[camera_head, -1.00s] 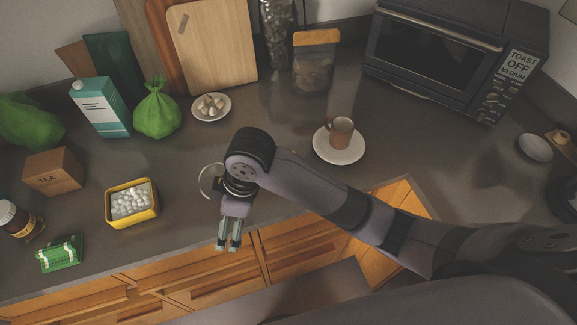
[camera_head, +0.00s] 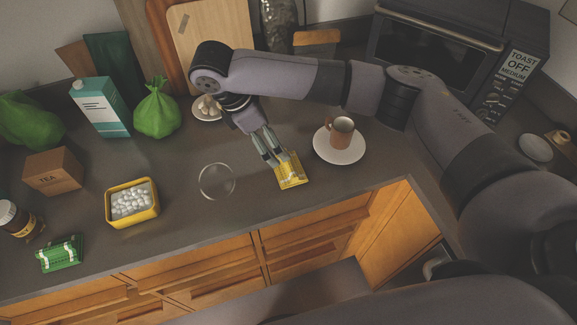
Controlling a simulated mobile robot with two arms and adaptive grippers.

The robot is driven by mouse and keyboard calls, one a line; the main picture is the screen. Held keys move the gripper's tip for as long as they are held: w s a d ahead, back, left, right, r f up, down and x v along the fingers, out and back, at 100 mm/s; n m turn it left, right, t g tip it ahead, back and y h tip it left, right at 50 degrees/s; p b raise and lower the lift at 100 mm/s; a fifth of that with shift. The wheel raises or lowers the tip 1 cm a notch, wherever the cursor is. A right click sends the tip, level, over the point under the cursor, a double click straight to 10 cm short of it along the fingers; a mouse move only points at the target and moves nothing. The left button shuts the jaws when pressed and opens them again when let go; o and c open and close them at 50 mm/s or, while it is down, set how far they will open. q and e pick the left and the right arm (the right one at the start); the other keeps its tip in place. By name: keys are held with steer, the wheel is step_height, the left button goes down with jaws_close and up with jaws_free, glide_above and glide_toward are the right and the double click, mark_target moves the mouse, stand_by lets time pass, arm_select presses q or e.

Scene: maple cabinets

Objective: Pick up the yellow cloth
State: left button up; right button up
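The yellow cloth (camera_head: 291,180) lies flat on the grey counter in the head view, left of the white saucer. It is small, with pale markings, and my fingers cover part of its upper side. My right gripper (camera_head: 278,160), on the arm coming in from the right, points down at the cloth. Its two fingers look apart, with the tips at or just above the cloth; whether they touch it I cannot tell. My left gripper is not in view.
A brown cup (camera_head: 340,131) stands on the saucer (camera_head: 325,151) close to the right of the cloth. A clear round glass (camera_head: 217,182) is to the left, then a yellow tin (camera_head: 133,221) of white pieces. The counter's front edge is below.

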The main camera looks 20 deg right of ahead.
mark_target(288, 161)
steer(key=x, duration=0.7)
steer(key=shift+f, duration=0.15)
steer(key=shift+d+f, duration=0.15)
steer(key=shift+f, duration=0.3)
steer(key=p+x, duration=0.2)
steer(key=x, duration=0.1)
steer(key=shift+f, duration=0.4)
steer(key=shift+d+f, duration=0.1)
steer(key=shift+f, duration=0.3)
steer(key=c, duration=1.1)
steer(key=shift+o, duration=0.2)
step_height(288, 161, up, 8)
steer(key=shift+w+r+b, duration=0.1)
steer(key=shift+r+b, duration=0.05)
steer(key=shift+b, duration=0.75)
step_height(288, 161, up, 12)
steer(key=p, duration=0.1)
